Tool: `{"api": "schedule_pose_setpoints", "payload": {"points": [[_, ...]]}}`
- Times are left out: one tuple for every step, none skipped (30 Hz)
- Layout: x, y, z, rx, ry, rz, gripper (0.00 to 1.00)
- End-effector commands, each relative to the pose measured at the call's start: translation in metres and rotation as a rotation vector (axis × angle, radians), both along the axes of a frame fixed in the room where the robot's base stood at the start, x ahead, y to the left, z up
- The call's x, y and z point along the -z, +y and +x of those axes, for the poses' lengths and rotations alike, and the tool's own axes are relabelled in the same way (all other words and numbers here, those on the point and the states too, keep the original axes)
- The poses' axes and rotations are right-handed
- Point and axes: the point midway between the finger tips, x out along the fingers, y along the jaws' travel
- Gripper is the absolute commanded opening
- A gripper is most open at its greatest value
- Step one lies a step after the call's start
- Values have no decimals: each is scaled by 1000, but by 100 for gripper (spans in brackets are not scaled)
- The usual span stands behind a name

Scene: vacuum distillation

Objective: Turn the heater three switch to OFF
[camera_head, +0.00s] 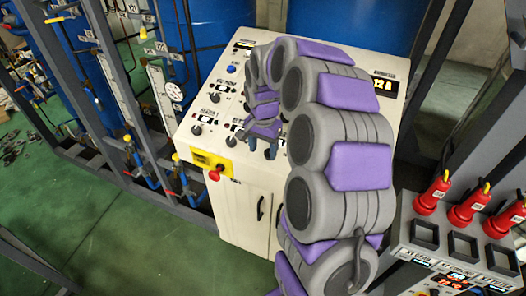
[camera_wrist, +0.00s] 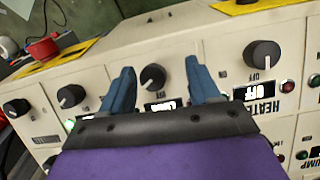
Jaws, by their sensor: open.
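The cream control panel (camera_head: 222,92) carries rows of black rotary switches. My gripper (camera_head: 261,154) is over its lower front part. In the wrist view my gripper (camera_wrist: 158,68) is open, its two blue fingers on either side of a black switch knob (camera_wrist: 153,77) with a white pointer line. I cannot tell whether they touch it. The lit display (camera_wrist: 163,105) below this knob is partly hidden by the gripper, and its label is covered, so its heater number cannot be read. The knob to the right (camera_wrist: 262,55) has a display reading OFF and a HEATER label.
A red emergency button (camera_head: 215,174) on a yellow plate sticks out at the panel's front left. More knobs (camera_wrist: 70,95) lie left of the gripper. Red-handled plugs (camera_head: 432,193) stand on a grey unit at the right. Blue tanks and metal frames stand behind.

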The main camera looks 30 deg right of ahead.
Motion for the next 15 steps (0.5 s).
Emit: {"api": "schedule_pose_setpoints", "payload": {"points": [[9,-5,-1,0,8,1,62],[12,-7,-1,0,9,1,62],[16,-9,-1,0,12,2,62],[18,-10,-1,0,12,3,62],[20,-11,-2,0,15,3,62],[23,-13,-1,0,18,4,62],[25,-14,-1,0,21,4,62],[26,-15,0,0,23,6,62],[29,-16,0,1,27,8,62],[29,-17,1,2,28,9,62],[29,-18,1,2,27,10,62],[28,-19,1,2,24,11,62],[27,-19,1,2,21,9,62],[26,-19,0,2,19,8,62],[25,-18,0,3,16,6,55]]}}
